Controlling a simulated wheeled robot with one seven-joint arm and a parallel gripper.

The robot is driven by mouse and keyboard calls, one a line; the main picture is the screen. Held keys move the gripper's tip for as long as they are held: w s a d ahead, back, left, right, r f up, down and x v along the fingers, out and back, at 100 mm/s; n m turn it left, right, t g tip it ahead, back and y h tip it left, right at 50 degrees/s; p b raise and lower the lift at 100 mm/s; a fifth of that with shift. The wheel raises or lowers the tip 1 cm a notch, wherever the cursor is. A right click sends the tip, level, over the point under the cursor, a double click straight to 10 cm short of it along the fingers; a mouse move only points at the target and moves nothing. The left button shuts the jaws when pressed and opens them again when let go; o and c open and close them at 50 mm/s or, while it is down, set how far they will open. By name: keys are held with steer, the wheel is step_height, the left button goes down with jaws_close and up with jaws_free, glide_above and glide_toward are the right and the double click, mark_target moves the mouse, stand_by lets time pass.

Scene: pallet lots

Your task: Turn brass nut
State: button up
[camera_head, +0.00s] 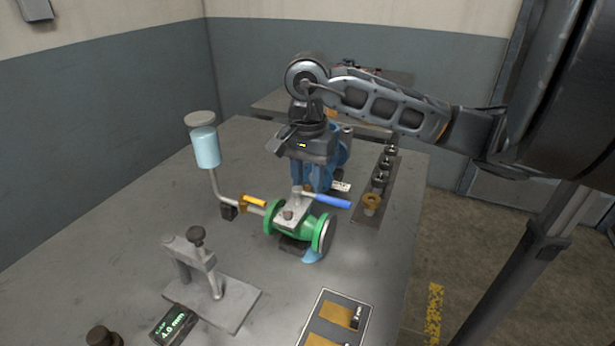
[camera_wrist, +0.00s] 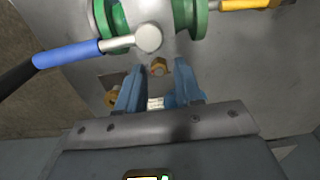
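A brass nut (camera_wrist: 159,67) shows in the wrist view beside the green-flanged valve (camera_wrist: 188,18), between and just beyond my fingertips. I cannot tell its exact depth. My gripper (camera_head: 316,184) is behind the valve (camera_head: 317,237) in the head view, pointing down. Its blue fingers also show in the wrist view (camera_wrist: 158,75), spread apart with nothing visibly clamped. The nut by the valve is hidden in the head view. A second brass piece (camera_head: 372,201) sits at the near end of a dark strip and appears left of my fingers in the wrist view (camera_wrist: 112,98).
Several dark pieces line the strip (camera_head: 366,217). A metal stand (camera_head: 233,302) is in front.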

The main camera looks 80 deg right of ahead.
jaws_close()
steer(key=m+b, duration=0.1)
steer(key=b, duration=0.5)
steer(key=shift+f, duration=0.4)
steer(key=m+b, duration=0.1)
steer(key=b, duration=0.6)
steer(key=shift+r+m, duration=0.1)
steer(key=shift+m, duration=0.3)
steer(key=m+b, duration=0.1)
steer(key=b, duration=0.2)
steer(key=shift+r+b, duration=0.1)
steer(key=shift+b, duration=0.2)
steer(key=m+b, duration=0.3)
steer(key=b, duration=0.1)
steer(key=shift+s, duration=0.1)
steer(key=m+b, duration=0.4)
steer(key=shift+a+r+m, duration=0.15)
steer(key=shift+a+m, duration=0.05)
steer(key=shift+m, duration=0.2)
steer(key=shift+r+m+b, duration=0.1)
steer(key=shift+m+b, duration=0.2)
steer(key=shift+b, duration=0.1)
